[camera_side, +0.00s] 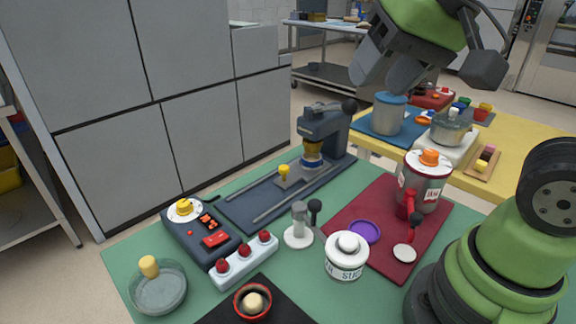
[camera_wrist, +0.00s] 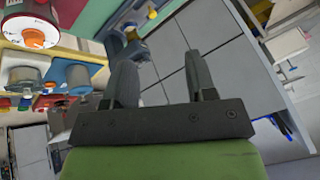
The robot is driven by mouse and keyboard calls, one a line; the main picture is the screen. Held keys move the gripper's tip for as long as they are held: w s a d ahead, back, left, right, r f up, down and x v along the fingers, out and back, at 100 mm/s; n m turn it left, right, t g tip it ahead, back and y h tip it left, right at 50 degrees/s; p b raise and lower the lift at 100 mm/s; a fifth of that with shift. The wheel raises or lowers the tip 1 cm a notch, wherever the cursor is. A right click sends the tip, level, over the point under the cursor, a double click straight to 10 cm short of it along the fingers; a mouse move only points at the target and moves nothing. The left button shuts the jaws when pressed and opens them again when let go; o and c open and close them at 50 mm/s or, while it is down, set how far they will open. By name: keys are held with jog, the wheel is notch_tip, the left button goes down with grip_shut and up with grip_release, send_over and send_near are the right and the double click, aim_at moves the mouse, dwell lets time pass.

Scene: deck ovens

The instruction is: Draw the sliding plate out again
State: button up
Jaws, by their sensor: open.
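The dark blue press (camera_side: 327,125) stands at the back of the green table, on a base (camera_side: 240,207) with two thin rails. The small grey sliding plate (camera_side: 288,184) with a yellow knob (camera_side: 284,170) sits between the rails, just in front of the press head. A blue and yellow round part is under the head; whether it rests on the plate I cannot tell. My gripper (camera_side: 386,70) is open and empty, high above the table to the upper right of the press, well apart from the plate. In the wrist view its two fingers (camera_wrist: 162,82) stand apart with nothing between them.
A red mat (camera_side: 375,240) holds a canister (camera_side: 424,180) and a purple dish (camera_side: 365,231). A control box (camera_side: 200,235), a white box with red knobs (camera_side: 244,259), a grey-handled stand (camera_side: 299,228) and a lidded jar (camera_side: 346,256) stand nearby. Grey cabinets (camera_side: 190,90) rise behind the press.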

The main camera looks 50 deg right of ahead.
jog(key=w+d+f+m+g+h, duration=0.1)
jog(key=w+f, duration=0.1)
jog(key=w, duration=0.5)
jog(key=m+g+h, duration=0.2)
jog(key=h, duration=0.1)
send_near(284, 167)
jog(key=x, duration=0.9)
jog(key=shift+f, duration=0.1)
